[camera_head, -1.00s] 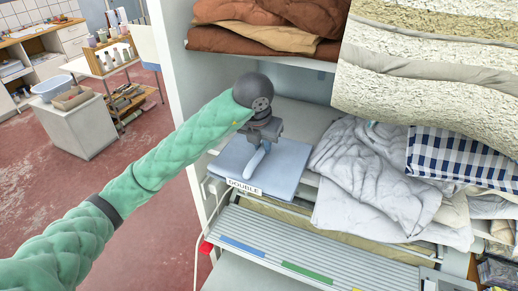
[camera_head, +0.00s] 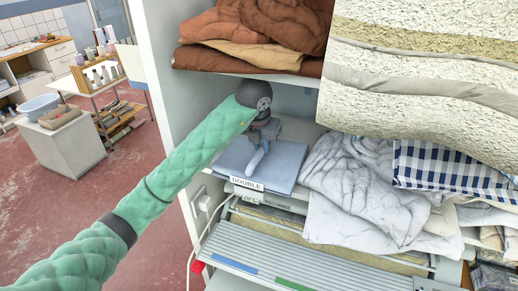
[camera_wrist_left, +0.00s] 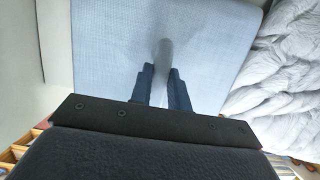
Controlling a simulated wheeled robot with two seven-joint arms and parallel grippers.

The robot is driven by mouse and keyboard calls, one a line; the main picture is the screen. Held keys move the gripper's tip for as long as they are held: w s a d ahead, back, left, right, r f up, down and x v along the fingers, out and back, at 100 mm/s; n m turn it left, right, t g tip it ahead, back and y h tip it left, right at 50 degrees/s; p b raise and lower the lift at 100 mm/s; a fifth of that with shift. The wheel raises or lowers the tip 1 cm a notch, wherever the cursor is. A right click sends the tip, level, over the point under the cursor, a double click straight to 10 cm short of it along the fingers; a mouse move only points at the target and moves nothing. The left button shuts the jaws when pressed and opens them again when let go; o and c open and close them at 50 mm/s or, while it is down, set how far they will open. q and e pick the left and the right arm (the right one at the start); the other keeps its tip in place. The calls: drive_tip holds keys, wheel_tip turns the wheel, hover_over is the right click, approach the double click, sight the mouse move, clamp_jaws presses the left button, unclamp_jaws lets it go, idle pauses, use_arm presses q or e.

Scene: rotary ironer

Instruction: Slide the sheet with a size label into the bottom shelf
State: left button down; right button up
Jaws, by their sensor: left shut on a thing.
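The folded light-blue sheet (camera_head: 288,158) lies flat at the left end of the bottom shelf (camera_head: 296,127), under the brown bedding. A white label (camera_head: 247,184) reading DOUBLE is at its front edge. My left gripper (camera_head: 258,152) points down over the sheet and is shut on it. In the left wrist view the dark fingers (camera_wrist_left: 163,78) close on a raised pale part in the middle of the sheet (camera_wrist_left: 110,55). The gripper hides part of the sheet. My right gripper is not in view.
A crumpled grey-white duvet (camera_head: 350,190) lies close to the right of the sheet. Brown folded bedding (camera_head: 250,58) fills the shelf above. The cabinet side wall (camera_head: 170,90) stands close on the left. The slatted ironer table (camera_head: 290,260) is below in front.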

use_arm(q)
drive_tip(key=shift+w+d, duration=0.2)
drive_tip(key=shift+w, duration=0.5)
drive_tip(key=shift+w+d, duration=0.3)
drive_tip(key=shift+w, duration=0.5)
drive_tip(key=shift+w+d, duration=0.25)
drive_tip(key=shift+w, duration=0.5)
drive_tip(key=shift+w+d, duration=0.2)
drive_tip(key=shift+w, duration=0.45)
drive_tip(key=shift+w+d, duration=0.3)
drive_tip(key=shift+w, duration=0.6)
drive_tip(key=shift+w+d, duration=0.2)
drive_tip(key=shift+w, duration=0.4)
drive_tip(key=shift+w+d, duration=0.15)
drive_tip(key=shift+w, duration=0.45)
drive_tip(key=shift+w+d+f+b, duration=0.1)
drive_tip(key=shift+w+f+b, duration=0.15)
drive_tip(key=shift+b, duration=0.15)
drive_tip(key=shift+w, duration=0.25)
drive_tip(key=shift+w+d+f+b, duration=0.15)
drive_tip(key=shift+w+f+b, duration=0.05)
drive_tip(key=shift+w+b, duration=0.1)
drive_tip(key=shift+w, duration=0.15)
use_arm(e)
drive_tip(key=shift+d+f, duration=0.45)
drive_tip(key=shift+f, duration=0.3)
